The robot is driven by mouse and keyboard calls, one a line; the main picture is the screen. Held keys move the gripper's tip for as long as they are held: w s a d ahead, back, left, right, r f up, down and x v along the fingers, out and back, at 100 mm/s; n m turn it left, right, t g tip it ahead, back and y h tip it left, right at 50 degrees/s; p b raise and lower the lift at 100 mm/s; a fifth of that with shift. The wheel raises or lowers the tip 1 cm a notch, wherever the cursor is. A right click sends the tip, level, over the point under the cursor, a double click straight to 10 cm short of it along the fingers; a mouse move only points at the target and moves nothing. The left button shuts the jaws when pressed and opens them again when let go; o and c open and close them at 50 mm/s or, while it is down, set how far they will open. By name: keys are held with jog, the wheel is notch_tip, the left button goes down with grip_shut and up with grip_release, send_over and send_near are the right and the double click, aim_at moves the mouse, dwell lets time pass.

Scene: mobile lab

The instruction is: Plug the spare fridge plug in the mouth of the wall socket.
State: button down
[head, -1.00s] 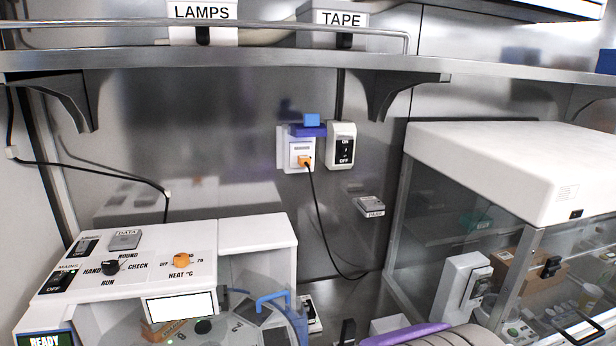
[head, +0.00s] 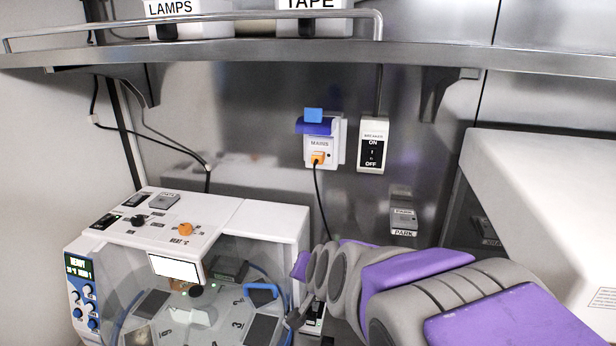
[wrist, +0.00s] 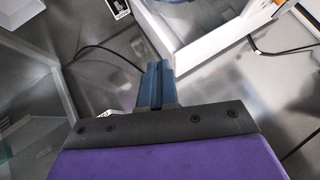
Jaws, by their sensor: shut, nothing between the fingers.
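The wall socket (head: 331,150), a white box marked MAINS, is on the metal back wall with its blue lid (head: 313,126) raised. An orange plug (head: 318,159) sits at its face, with a black cord (head: 320,205) hanging down. I cannot tell if this is the spare fridge plug, and no other plug is clear. My purple and grey arm reaches in from the lower right, below the socket. My gripper (wrist: 156,68) has its blue fingers together and empty in the wrist view. It is apart from the socket and plug.
A breaker switch (head: 373,145) is right of the socket, with a PARK holder (head: 404,214) lower right. A shelf (head: 240,52) runs above. A white machine (head: 250,222) with a clear cover stands lower left; a white-topped cabinet (head: 540,165) is at right.

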jog(key=w+a+r+m+t+h+p, duration=0.25)
jog(key=w+r+m+t, duration=0.35)
jog(key=w, duration=0.7)
jog(key=m+t+h, duration=0.3)
jog(key=h, duration=0.1)
send_near(317, 159)
jog(key=shift+w+d+f+p, duration=0.15)
jog(key=shift+w+p, duration=0.1)
jog(key=shift+w, duration=0.35)
jog(key=shift+w+d+f+p, duration=0.1)
jog(key=shift+w+p, duration=0.2)
jog(key=shift+w, duration=0.35)
jog(key=shift+w+d+f+p, duration=0.15)
jog(key=shift+w+p, duration=0.1)
jog(key=shift+w, duration=0.35)
jog(key=shift+s+a, duration=0.1)
jog(key=shift+a, duration=0.05)
